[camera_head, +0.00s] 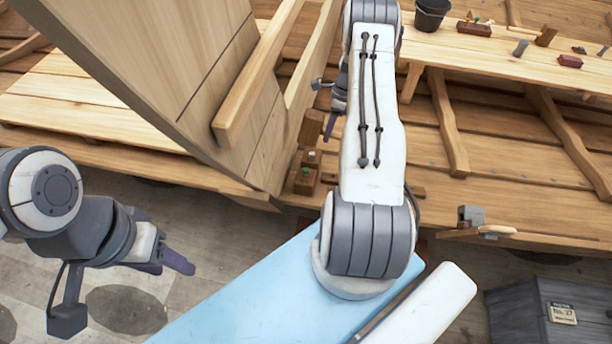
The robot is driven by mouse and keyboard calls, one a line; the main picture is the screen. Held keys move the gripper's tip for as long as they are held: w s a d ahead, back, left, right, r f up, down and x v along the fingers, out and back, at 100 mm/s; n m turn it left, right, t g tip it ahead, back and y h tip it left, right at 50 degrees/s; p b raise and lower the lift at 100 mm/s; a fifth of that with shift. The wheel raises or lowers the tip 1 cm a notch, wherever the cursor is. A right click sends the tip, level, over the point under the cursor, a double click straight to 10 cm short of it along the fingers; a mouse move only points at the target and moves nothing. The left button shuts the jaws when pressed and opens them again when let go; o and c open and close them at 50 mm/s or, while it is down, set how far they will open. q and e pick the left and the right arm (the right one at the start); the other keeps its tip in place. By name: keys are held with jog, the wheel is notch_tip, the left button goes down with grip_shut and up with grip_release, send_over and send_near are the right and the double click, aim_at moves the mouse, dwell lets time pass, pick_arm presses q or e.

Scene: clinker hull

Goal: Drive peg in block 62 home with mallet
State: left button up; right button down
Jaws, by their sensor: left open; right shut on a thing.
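My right gripper (331,122) is shut at the end of the white arm that reaches up the middle. A brown wooden mallet head (311,127) shows just left of its fingers; the grip on the handle is mostly hidden. The block's number cannot be read, and how deep the peg sits is unclear. The mallet head appears above the peg, apart from it. My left gripper (176,262) is open and empty at lower left, over the floor.
A curved plank hull wall (190,70) with wooden ribs rises left of the block. At upper right, a bench (480,50) holds a dark bucket (431,14) and several small blocks. A grey crate (545,310) stands at lower right. Floor at lower left is open.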

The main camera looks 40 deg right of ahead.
jog(key=shift+w+d, duration=0.1)
jog(key=shift+d, duration=0.05)
jog(key=shift+r, duration=0.1)
jog(key=shift+a+f+g+h+b, duration=0.25)
jog(key=shift+f+g+h, duration=0.1)
jog(key=shift+f, duration=0.25)
jog(key=shift+a+f+g+h+b, duration=0.25)
jog(key=shift+f+g+h, duration=0.1)
jog(key=shift+f, duration=0.2)
